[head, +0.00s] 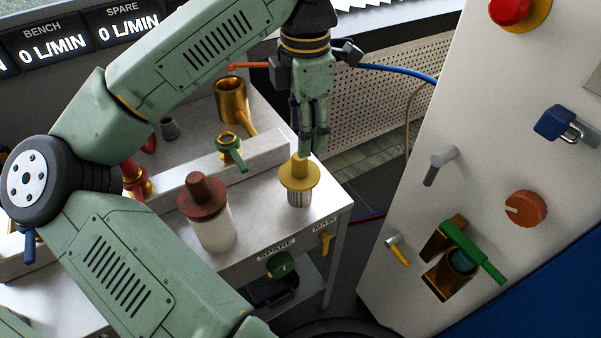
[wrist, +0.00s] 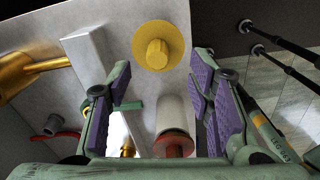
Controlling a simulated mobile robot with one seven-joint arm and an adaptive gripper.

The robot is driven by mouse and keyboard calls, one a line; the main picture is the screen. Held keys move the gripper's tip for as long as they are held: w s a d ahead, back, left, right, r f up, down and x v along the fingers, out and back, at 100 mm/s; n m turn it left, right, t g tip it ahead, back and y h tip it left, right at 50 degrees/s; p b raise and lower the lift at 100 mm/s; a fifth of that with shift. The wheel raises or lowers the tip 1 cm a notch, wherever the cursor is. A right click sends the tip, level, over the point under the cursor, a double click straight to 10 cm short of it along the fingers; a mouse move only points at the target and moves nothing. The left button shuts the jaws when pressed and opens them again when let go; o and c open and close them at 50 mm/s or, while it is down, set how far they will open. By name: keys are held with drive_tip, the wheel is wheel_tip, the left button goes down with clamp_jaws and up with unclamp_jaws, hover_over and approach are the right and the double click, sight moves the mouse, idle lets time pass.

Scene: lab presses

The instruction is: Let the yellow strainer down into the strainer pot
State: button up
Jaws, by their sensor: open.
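The yellow strainer (head: 299,180) stands upright on the white bench near its right edge, with a yellow disc and knob above a pale ribbed body. My gripper (head: 313,145) is above it in the head view, fingers pointing down near the knob. In the wrist view the yellow disc and knob (wrist: 158,50) show beyond the fingertips, and the purple-padded jaws are open with nothing held. A brass pot with an open top (head: 230,98) stands at the back of the bench. Another brass pot (head: 443,275) is on the right-hand cabinet under a green bar. I cannot tell which is the strainer pot.
A red-topped white strainer (head: 208,215) stands left of the yellow one. A green-handled brass valve (head: 230,148) is behind it. The right-hand cabinet (head: 400,205) carries an orange knob (head: 526,209) and other fittings. A dark gap separates bench and cabinet.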

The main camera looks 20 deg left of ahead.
sight(301, 162)
drive_tip(key=f+p, duration=0.2)
drive_tip(key=f, duration=0.6)
drive_tip(key=shift+a, duration=0.2)
clamp_jaws()
idle(0.4)
